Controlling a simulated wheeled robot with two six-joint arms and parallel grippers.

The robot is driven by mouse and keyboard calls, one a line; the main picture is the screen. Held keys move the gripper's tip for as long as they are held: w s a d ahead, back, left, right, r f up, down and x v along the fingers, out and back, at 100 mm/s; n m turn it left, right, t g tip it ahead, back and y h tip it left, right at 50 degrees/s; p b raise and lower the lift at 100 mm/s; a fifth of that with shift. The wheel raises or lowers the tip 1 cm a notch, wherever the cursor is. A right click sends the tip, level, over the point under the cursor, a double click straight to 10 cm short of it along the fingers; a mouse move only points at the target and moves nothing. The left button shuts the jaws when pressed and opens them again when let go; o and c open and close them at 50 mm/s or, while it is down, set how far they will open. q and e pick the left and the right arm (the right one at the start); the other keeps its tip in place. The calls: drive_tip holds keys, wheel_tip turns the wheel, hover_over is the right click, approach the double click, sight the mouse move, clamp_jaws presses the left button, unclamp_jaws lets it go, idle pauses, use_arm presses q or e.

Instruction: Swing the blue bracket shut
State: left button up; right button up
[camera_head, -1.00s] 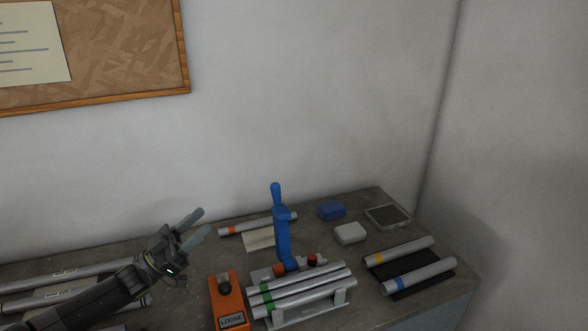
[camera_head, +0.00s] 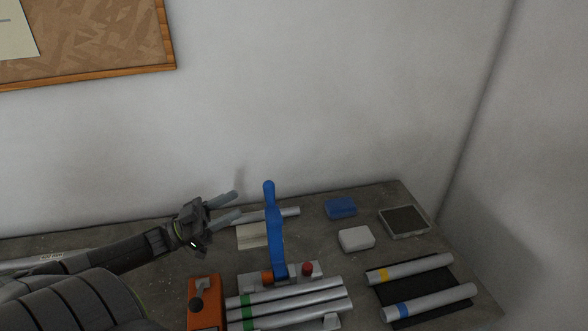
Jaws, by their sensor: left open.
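The blue bracket (camera_head: 275,236) stands upright in the middle of the bench, its handle knob at the top. Its foot is at a light base with an orange part and a red knob (camera_head: 307,268), behind the tubes with green bands (camera_head: 290,299). My left gripper (camera_head: 229,206) is open and empty, its two fingers pointing right toward the bracket. In the picture it is left of the bracket's upper part, with a gap between them. My right gripper is not in view.
An orange box (camera_head: 205,304) with a dark knob stands front left. A silver tube (camera_head: 278,214) and a pale card (camera_head: 252,236) lie behind the bracket. A blue block (camera_head: 340,207), a white block (camera_head: 356,238), a framed tray (camera_head: 404,221) and a dark mat (camera_head: 416,284) with tubes are right.

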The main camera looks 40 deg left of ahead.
sight(266, 187)
use_arm(q)
drive_tip(key=p+x, duration=0.4)
drive_tip(key=x, duration=0.7)
drive_tip(key=shift+w+r, duration=0.25)
drive_tip(key=shift+r, duration=0.05)
drive_tip(key=shift+w+d+r, duration=0.15)
drive_tip(key=shift+d, duration=0.1)
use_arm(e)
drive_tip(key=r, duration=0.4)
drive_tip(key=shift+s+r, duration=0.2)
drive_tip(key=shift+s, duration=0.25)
use_arm(q)
clamp_jaws()
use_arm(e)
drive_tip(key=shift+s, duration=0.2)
